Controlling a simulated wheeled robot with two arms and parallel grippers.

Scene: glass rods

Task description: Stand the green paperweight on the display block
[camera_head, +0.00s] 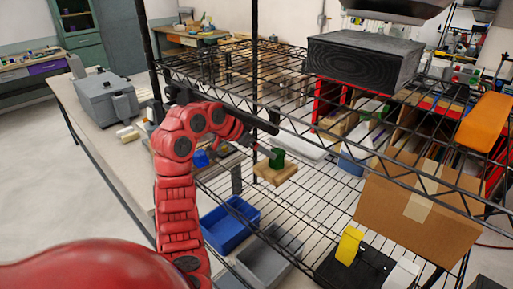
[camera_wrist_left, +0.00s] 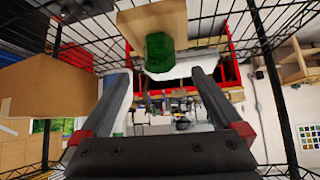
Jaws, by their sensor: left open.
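The green paperweight (camera_head: 277,157) stands on the small wooden display block (camera_head: 275,174), which rests on the wire shelf in the head view. My left gripper (camera_head: 262,150) reaches in from the left, just beside the paperweight. In the left wrist view, which looks upside down, the paperweight (camera_wrist_left: 159,52) touches the block (camera_wrist_left: 150,22). The two fingers (camera_wrist_left: 160,76) are spread wide with nothing held between them. The paperweight lies just beyond the fingertips, roughly between their lines. My right gripper is in neither view.
The wire shelf (camera_head: 330,187) has bare room around the block. A cardboard box (camera_head: 418,213) is at the right. The upper shelf, bearing a black box (camera_head: 362,60), hangs above my arm.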

